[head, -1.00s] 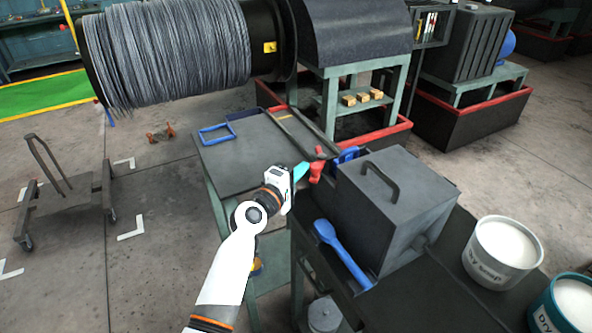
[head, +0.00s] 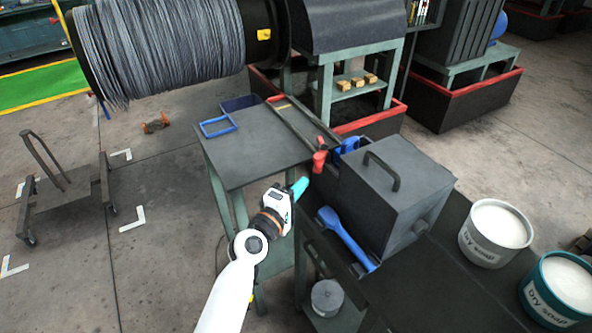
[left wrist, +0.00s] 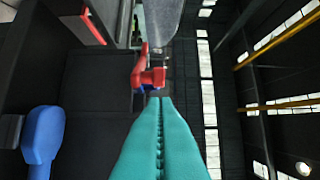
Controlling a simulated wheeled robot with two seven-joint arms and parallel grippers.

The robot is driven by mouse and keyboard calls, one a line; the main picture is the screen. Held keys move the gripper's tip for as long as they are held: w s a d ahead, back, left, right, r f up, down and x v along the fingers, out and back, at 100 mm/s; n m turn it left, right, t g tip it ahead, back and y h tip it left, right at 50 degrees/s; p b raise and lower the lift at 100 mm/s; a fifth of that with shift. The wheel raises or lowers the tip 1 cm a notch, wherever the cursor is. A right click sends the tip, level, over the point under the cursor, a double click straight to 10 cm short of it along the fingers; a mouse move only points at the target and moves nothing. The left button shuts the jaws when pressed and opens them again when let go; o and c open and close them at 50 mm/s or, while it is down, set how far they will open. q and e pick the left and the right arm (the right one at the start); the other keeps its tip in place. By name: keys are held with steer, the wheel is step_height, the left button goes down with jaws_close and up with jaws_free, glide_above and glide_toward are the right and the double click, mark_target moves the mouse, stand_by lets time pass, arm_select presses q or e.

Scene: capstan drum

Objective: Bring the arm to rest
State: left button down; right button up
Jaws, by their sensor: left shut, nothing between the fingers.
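My left arm comes in from the bottom of the head view. Its left gripper (head: 300,188) has teal fingers, and they are pressed together with nothing between them. In the left wrist view the teal fingers (left wrist: 160,105) meet along a toothed seam. A red handle-like part (head: 319,161) lies just beyond the fingertips, and it also shows ahead of them in the left wrist view (left wrist: 146,72). I cannot tell the exact gap, but no grip on it shows. My right gripper is in neither view.
A dark box with a handle (head: 395,200) stands right of the gripper, with a blue scoop (head: 345,238) beside it. Two soap tubs (head: 495,233) stand at right. A green-legged table (head: 255,150) holds a blue frame (head: 218,127). The large cable drum (head: 160,50) is behind.

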arm_select(q)
steer(key=shift+s+a, duration=0.1)
steer(key=shift+s, duration=0.1)
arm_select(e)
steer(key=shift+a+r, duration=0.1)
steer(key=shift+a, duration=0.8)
